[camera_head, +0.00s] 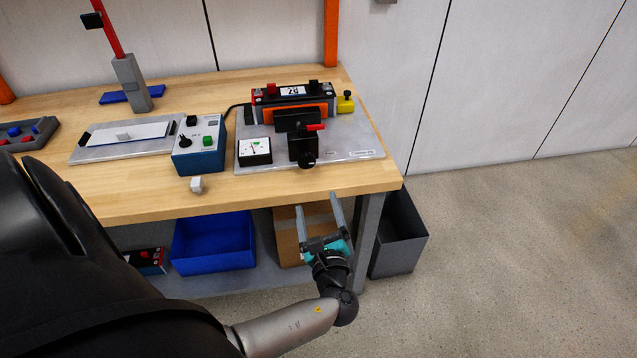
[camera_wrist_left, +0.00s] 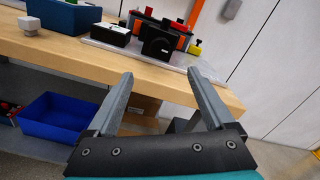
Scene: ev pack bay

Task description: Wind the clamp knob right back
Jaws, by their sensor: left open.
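The black clamp (camera_head: 301,143) stands on a grey plate at the right of the bench, with a red lever (camera_head: 316,127) at its top. Its round black knob (camera_head: 306,160) faces the bench's front edge. The clamp also shows in the left wrist view (camera_wrist_left: 161,40), beyond my fingers. My left gripper (camera_head: 317,203) is open and empty, in front of the bench's front edge and apart from the knob. Its two fingers point toward the bench in the left wrist view (camera_wrist_left: 160,76). My right gripper is not in view.
Behind the clamp is a battery module (camera_head: 292,94) with orange sides. A dial meter (camera_head: 254,151), a blue control box (camera_head: 199,146) and a small grey block (camera_head: 197,184) are to the left. A yellow piece (camera_head: 345,104) sits at right. Blue (camera_head: 212,243) and dark (camera_head: 399,236) bins are low down.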

